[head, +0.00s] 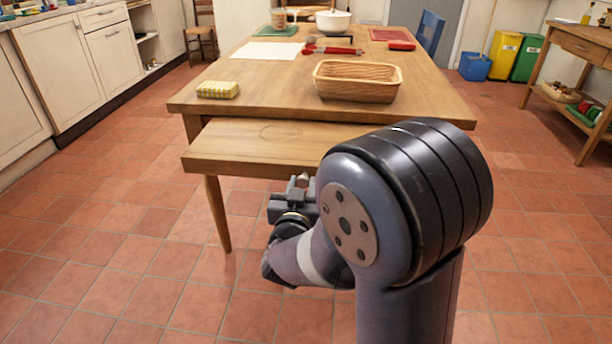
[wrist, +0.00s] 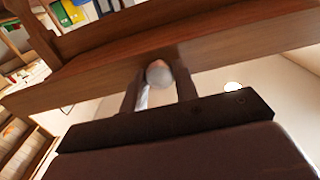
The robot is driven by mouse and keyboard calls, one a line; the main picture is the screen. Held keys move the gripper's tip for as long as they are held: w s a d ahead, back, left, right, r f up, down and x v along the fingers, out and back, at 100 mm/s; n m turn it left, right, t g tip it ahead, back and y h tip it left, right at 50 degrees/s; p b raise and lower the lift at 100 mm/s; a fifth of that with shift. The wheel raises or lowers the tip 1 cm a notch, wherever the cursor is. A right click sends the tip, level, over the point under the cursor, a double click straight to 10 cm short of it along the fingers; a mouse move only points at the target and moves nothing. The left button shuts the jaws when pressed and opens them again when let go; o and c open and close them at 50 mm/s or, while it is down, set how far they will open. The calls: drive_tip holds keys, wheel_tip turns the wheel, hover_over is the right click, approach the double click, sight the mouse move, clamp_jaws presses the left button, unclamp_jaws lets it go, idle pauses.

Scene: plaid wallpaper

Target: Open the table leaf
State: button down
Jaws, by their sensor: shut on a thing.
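The wooden table (head: 430,92) stands in front of me. Its leaf (head: 225,150) sticks out from the near end, a little below the main top. In the wrist view the leaf's front edge (wrist: 100,82) runs across the picture, with a rounded pale knob (wrist: 158,73) on it. My gripper (head: 303,183) is at the leaf's front edge in the head view, partly hidden by my own arm. In the wrist view my gripper (wrist: 160,90) has its two fingers on either side of the knob, shut on it. My arm hides the leaf's right part.
On the tabletop are a wicker basket (head: 357,82), a yellow checked sponge (head: 217,90), red utensils (head: 332,50) and a white bowl (head: 333,22). White cabinets (head: 70,70) line the left. A side table (head: 580,45) stands right. The tiled floor around the table is clear.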

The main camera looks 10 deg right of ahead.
drive_tip(key=v, duration=0.6)
drive_tip(key=shift+s, duration=0.25)
drive_tip(key=c, duration=1.1)
unclamp_jaws()
drive_tip(key=shift+a, duration=0.1)
drive_tip(key=p+v, duration=0.2)
drive_tip(key=v, duration=0.8)
drive_tip(key=shift+s+p, duration=0.4)
drive_tip(key=shift+w, duration=0.2)
drive_tip(key=b+x, duration=0.2)
drive_tip(key=x, duration=0.8)
drive_tip(key=shift+w, duration=0.25)
